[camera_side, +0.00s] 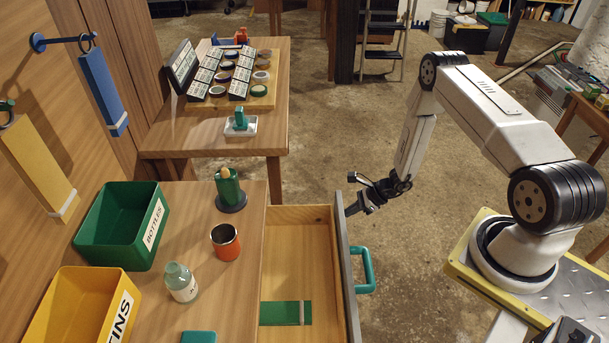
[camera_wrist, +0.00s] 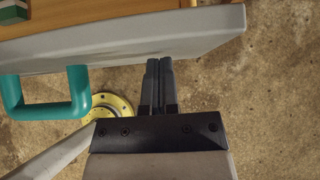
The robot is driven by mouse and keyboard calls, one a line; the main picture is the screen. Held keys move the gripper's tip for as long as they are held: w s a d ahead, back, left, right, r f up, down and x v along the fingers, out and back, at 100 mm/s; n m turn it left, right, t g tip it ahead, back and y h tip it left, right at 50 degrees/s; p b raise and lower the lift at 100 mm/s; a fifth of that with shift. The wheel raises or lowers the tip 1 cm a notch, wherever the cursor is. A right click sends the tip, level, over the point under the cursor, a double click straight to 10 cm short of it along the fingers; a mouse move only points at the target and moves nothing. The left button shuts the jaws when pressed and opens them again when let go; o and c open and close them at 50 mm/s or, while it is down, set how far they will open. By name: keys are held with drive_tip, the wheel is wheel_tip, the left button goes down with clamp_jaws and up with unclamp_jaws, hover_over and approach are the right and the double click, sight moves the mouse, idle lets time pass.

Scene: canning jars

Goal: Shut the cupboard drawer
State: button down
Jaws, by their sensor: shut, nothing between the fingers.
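The cupboard drawer (camera_side: 284,258) stands pulled out from the wooden cupboard, its inside open to view in the side view. Its grey front panel (camera_side: 345,280) carries a teal handle (camera_side: 365,271). In the wrist view the grey front (camera_wrist: 130,45) crosses the top and the teal handle (camera_wrist: 45,112) is at the left. My gripper (camera_side: 351,211) is at the far end of the drawer front, on its outer side, beyond the handle. In the wrist view its fingers (camera_wrist: 158,65) are together and empty, with the tips at the panel's edge; I cannot tell whether they touch it.
A green card (camera_side: 285,313) lies in the drawer. On the cupboard top stand a green bin (camera_side: 110,252), a yellow bin (camera_side: 65,315), an orange cup (camera_side: 225,243), a bottle (camera_side: 181,283) and a green container (camera_side: 229,187). A wooden table (camera_side: 200,140) is behind. Floor beside the drawer is clear.

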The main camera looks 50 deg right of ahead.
drive_tip(key=w+a, duration=1.6)
drive_tip(key=shift+w+a, duration=0.2)
drive_tip(key=shift+s+d, duration=0.1)
drive_tip(key=s+d+f+v, duration=0.1)
drive_tip(key=f+v, duration=0.1)
drive_tip(key=v, duration=1)
drive_tip(key=shift+s+d+r, duration=0.3)
drive_tip(key=shift+s+d, duration=0.05)
drive_tip(key=shift+r, duration=0.1)
